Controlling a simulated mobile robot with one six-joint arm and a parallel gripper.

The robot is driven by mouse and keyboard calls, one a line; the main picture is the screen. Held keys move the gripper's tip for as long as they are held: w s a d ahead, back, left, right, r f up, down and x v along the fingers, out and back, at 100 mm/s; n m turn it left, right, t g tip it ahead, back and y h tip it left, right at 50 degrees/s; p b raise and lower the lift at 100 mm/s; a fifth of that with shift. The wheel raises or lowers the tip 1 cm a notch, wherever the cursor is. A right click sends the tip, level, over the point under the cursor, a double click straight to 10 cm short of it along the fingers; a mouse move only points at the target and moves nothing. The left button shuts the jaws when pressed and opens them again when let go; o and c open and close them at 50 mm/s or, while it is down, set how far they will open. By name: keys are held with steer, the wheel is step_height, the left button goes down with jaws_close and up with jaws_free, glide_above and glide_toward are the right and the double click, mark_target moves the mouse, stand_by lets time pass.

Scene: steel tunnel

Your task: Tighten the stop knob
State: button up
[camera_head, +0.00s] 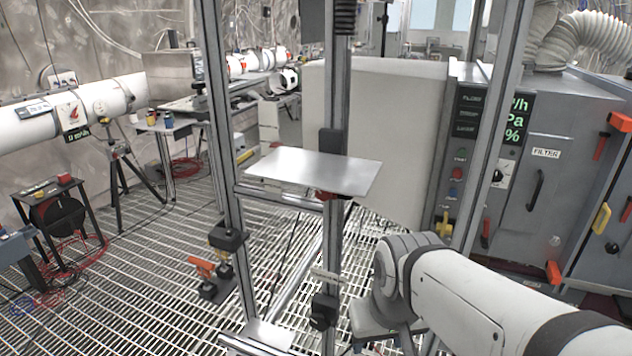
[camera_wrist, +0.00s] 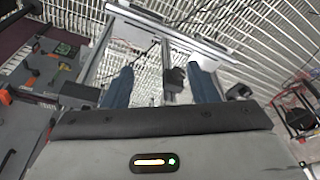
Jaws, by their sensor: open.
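A black knob (camera_wrist: 174,78) sits on a silver profile post between my fingers in the wrist view. It looks like the stop knob, but no label shows. In the head view it is probably the black knob (camera_head: 323,311) low on the middle post, left of my wrist. My gripper (camera_wrist: 161,70) is open, with a blue finger on each side of the knob and visible space on both sides. No contact shows, and the depth between fingertips and knob cannot be told. In the head view my fingers cannot be made out.
The post belongs to an aluminium frame with a silver plate (camera_head: 314,171) above. A grey filter cabinet (camera_head: 545,165) stands right.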

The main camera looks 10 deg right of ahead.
mark_target(322, 193)
steer(key=shift+o, duration=0.2)
stand_by(0.3)
steer(key=w+d+r+n+t+h+b, duration=0.1)
steer(key=w+d+n+t+h+b, duration=0.2)
steer(key=w+n+h+b, duration=0.7)
steer(key=w+a+r+n+t+y, duration=0.1)
steer(key=w+a+r+n+t, duration=0.4)
steer(key=n, duration=0.4)
steer(key=w+a+r+n+t, duration=0.45)
steer(key=w+a+n, duration=0.25)
steer(key=n, duration=0.2)
steer(key=shift+t, duration=0.25)
steer(key=x, duration=0.5)
steer(key=p+x, duration=0.1)
steer(key=x, duration=0.1)
steer(key=shift+w+f, duration=0.25)
steer(key=shift+f, duration=0.05)
steer(key=shift+a, duration=0.1)
steer(key=shift+c, duration=0.2)
